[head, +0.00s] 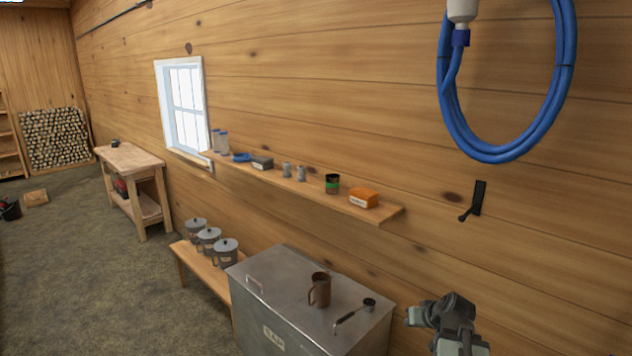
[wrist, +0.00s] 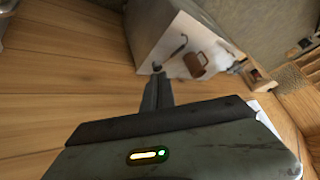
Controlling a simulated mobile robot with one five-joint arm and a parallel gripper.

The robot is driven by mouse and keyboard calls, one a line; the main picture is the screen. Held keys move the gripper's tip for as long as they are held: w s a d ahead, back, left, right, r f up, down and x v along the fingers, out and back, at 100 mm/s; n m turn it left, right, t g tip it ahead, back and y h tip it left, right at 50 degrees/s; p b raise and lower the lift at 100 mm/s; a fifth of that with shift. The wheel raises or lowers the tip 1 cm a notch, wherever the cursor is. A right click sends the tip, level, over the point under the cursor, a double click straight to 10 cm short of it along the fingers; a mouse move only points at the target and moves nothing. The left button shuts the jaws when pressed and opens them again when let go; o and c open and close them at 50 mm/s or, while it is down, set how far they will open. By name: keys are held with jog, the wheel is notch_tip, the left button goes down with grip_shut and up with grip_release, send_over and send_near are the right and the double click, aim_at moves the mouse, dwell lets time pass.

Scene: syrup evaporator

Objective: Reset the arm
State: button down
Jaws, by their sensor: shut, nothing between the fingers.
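My gripper (head: 412,317) is at the lower right of the head view, in front of the plank wall and just right of the metal sap box. It is shut and empty. In the wrist view its closed fingers (wrist: 157,92) point up the picture, with nothing between them. The folded arm shows only in part; the rest is out of frame.
The metal box (head: 257,309) carries a brown mug (head: 320,290) and a small ladle (head: 352,312). A wall shelf (head: 385,214) with several small items runs above. A black hook (head: 477,202) and a blue hose (head: 447,115) are on the wall above my arm.

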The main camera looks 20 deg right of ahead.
jog(key=w+a+f+n+g+y+b, duration=0.15)
jog(key=a+f, duration=0.25)
jog(key=a, duration=0.5)
jog(key=a+f+n+g+b, duration=0.1)
jog(key=a+f+n+b, duration=0.15)
jog(key=a, duration=0.55)
jog(key=w+a+f+n+g+y+b, duration=0.15)
jog(key=a+f, duration=0.25)
jog(key=a, duration=0.5)
jog(key=s+a+f+g+h+b, duration=0.1)
jog(key=s+a+f+b, duration=0.2)
jog(key=a, duration=0.4)
jog(key=s+d+m+g+h+p, duration=0.1)
jog(key=s+d+m+g+h, duration=0.1)
jog(key=s, duration=0.4)
jog(key=shift+d+f+g, duration=0.3)
jog(key=shift+f+g, duration=0.1)
jog(key=shift+g, duration=0.1)
jog(key=shift+d, duration=0.1)
